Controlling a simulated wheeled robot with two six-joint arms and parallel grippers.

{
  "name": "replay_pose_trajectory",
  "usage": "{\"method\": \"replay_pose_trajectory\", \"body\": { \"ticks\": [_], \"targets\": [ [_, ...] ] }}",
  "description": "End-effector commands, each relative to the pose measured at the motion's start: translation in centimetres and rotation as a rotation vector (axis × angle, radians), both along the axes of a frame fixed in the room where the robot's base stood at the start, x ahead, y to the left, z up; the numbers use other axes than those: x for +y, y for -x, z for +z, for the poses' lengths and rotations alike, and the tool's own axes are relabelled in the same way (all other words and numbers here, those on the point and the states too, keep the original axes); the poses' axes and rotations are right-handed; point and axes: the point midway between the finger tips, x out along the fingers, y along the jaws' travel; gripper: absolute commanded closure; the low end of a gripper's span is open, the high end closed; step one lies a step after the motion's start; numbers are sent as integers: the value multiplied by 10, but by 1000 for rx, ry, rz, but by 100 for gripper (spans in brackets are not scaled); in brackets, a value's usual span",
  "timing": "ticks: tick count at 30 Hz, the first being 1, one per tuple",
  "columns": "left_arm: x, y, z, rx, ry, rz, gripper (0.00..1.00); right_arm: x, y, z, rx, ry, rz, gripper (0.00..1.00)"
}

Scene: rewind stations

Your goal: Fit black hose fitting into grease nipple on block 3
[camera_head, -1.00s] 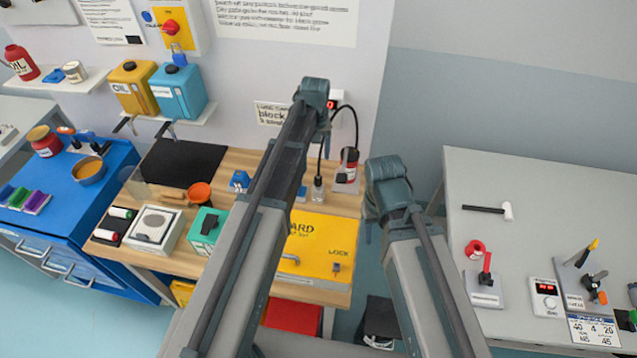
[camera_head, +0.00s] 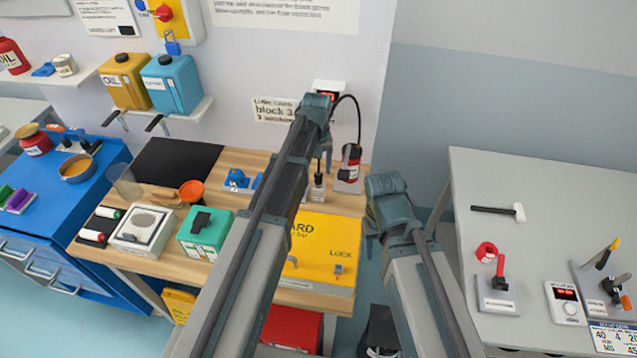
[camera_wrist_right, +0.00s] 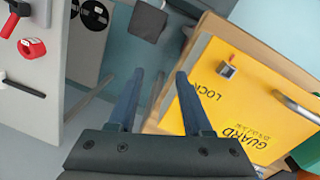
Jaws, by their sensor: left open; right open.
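A black hose (camera_head: 357,112) arches from a small wall box with a red display down to a red-and-black canister (camera_head: 351,160) at the bench's back right. A small metallic post (camera_head: 318,187) stands left of it, with a dark part rising from its top. At this size I cannot tell whether this is the hose fitting or a nipple. A card (camera_head: 274,109) on the wall reads "block 3". My right gripper (camera_wrist_right: 160,74) is open and empty in the right wrist view, above the floor beside the yellow guard.
The yellow guard plate (camera_head: 322,244) fills the bench's front right. Blue parts (camera_head: 238,180), a teal box (camera_head: 205,233) and a white unit (camera_head: 146,230) sit to its left. A grey table (camera_head: 545,190) at right carries a hammer and red parts. A floor gap separates table and bench.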

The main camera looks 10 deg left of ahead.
Motion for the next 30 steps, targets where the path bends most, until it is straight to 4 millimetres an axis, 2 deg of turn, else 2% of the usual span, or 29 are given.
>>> {"method": "replay_pose_trajectory", "body": {
  "ticks": [1,8,18,27,29,30],
  "targets": [
    [-1,-2,-12,0,0,0,32,0,0,-12,0,0,0,50],
    [-4,-4,-40,0,0,0,32,0,0,-40,0,0,-2,50],
    [-4,-4,-41,0,0,0,34,0,0,-41,0,0,-2,50],
    [-4,-4,-41,0,0,0,88,0,0,-41,0,0,-2,50],
    [-4,-4,-41,0,0,0,98,0,0,-41,0,0,-2,50],
    [-4,-4,-41,0,0,0,100,0,0,-41,0,0,-2,50]
  ]
}}
